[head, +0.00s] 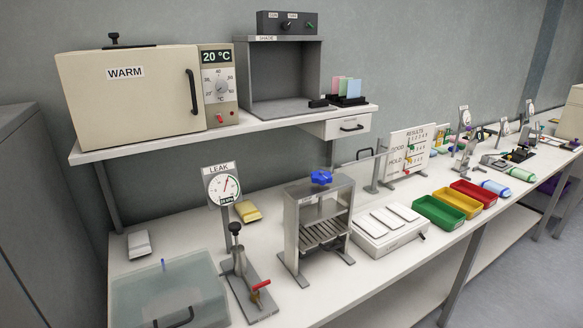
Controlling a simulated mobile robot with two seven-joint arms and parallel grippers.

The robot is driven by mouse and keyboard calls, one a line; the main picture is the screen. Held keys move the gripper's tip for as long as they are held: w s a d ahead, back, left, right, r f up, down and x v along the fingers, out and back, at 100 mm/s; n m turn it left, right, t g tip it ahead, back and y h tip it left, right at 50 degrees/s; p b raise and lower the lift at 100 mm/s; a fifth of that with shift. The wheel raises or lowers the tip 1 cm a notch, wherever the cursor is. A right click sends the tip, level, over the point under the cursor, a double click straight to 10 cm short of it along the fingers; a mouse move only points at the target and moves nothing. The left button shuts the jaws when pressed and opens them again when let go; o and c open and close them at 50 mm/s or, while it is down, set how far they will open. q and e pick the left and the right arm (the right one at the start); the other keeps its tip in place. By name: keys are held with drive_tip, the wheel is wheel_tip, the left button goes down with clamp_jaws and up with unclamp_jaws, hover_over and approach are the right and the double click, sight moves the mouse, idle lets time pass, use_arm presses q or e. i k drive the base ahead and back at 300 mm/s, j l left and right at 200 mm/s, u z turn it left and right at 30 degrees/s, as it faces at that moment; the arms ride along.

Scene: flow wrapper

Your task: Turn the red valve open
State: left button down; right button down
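A red valve handle (261,285) sits low on the front of the leak stand (240,270), near the bench's front edge. The handle looks tilted in the picture; I cannot tell whether the valve is open or closed. The stand also has a black knob on an upright post. The round gauge (222,187) labelled LEAK stands behind it, its needle pointing to the upper right. Neither of my grippers is in view, and nothing touches the valve.
A clear-lidded box (168,295) stands left of the valve. A metal frame with a blue knob (321,177) stands to its right. A shelf above holds the WARM oven (130,90). Green, yellow and red trays (438,212) lie farther right. Some bench between is bare.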

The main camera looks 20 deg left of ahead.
sight(254, 289)
drive_tip(key=u, duration=1)
